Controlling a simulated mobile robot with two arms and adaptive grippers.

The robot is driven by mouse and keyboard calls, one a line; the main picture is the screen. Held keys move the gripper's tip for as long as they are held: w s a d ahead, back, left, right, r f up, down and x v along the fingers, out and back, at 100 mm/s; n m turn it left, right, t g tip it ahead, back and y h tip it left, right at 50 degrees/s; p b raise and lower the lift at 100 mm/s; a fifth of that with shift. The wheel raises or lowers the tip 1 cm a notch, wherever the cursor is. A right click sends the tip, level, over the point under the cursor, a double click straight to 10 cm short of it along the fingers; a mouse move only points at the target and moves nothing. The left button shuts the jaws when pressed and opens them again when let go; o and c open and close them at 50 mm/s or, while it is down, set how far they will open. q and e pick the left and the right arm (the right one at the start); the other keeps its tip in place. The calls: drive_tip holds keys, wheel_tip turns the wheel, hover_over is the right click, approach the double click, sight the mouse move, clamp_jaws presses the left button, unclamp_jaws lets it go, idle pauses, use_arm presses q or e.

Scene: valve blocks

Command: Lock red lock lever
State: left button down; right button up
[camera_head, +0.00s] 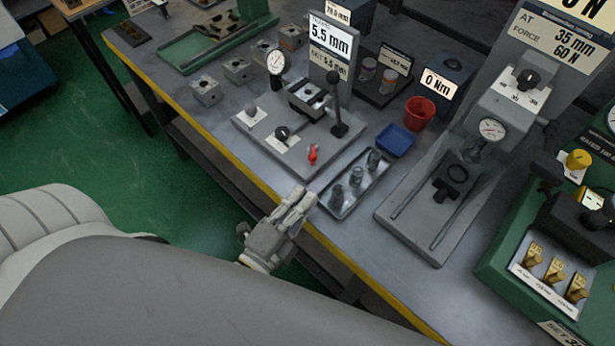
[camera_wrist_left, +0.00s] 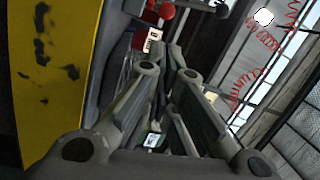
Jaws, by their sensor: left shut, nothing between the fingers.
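The red lock lever (camera_head: 313,153) stands near the front corner of a grey fixture plate (camera_head: 262,140) on the bench. My left gripper (camera_head: 305,198) is at the bench's front edge, nearer to me than the lever and apart from it. Its fingers are shut and empty, pointing toward the bench. In the left wrist view the fingers (camera_wrist_left: 168,58) reach forward, and a rounded red thing (camera_wrist_left: 167,10) shows at the top beyond them; I cannot tell if it is the lever. My right gripper is not in view.
A tray with dark cylinders (camera_head: 340,212) lies just right of the lever. The fixture has a black upright lever (camera_head: 337,110) and a dial gauge (camera_head: 277,63). A blue bin (camera_head: 395,140), a red cup (camera_head: 420,112) and a grey press (camera_head: 440,195) stand to the right.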

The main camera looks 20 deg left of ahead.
use_arm(q)
drive_tip(key=w, duration=0.2)
drive_tip(key=w+d, duration=0.1)
drive_tip(key=w, duration=0.2)
drive_tip(key=w+p, duration=0.1)
drive_tip(key=w, duration=0.2)
drive_tip(key=shift+w+d+r, duration=0.15)
drive_tip(key=shift+d+r, duration=0.1)
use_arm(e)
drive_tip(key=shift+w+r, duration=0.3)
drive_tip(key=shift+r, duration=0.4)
